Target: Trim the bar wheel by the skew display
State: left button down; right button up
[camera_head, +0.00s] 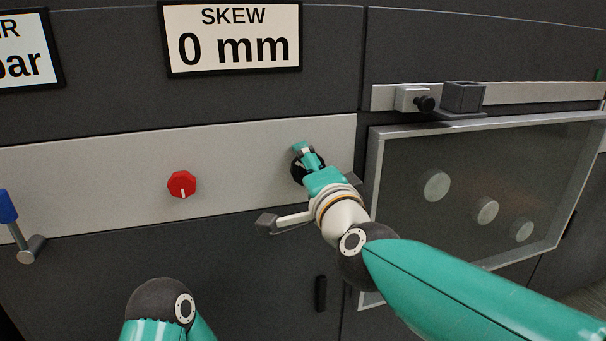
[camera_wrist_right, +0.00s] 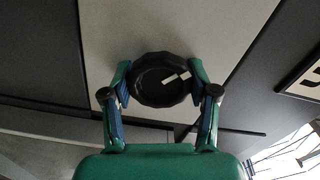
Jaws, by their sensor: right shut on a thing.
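The bar wheel, a black round knob with a white bar mark, sits on the light grey panel strip and shows in the right wrist view (camera_wrist_right: 152,92). In the head view it is mostly hidden behind my right gripper (camera_head: 306,160). In the wrist view the two fingers of that gripper (camera_wrist_right: 160,78) are on either side of the wheel, shut on its rim. The white mark lies tilted, off the wheel's centre. The skew display (camera_head: 232,40) reads 0 mm. My left gripper is not in view; only part of my left arm shows at the bottom.
A red knob (camera_head: 182,185) sits on the light strip (camera_head: 90,170) left of the wheel. A blue-handled lever (camera_head: 8,207) is at the far left. A second display (camera_head: 28,50) reading bar is cut off. A framed window (camera_head: 460,190) with round discs is at the right.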

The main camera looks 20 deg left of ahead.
jog(key=shift+s+a+f+m, duration=0.1)
jog(key=shift+a+f+m, duration=0.2)
jog(key=shift+f, duration=0.1)
jog(key=o, duration=1.2)
jog(key=shift+c, duration=0.2)
jog(key=shift+d+r, duration=0.15)
jog(key=shift+r, duration=0.05)
jog(key=v, duration=1.2)
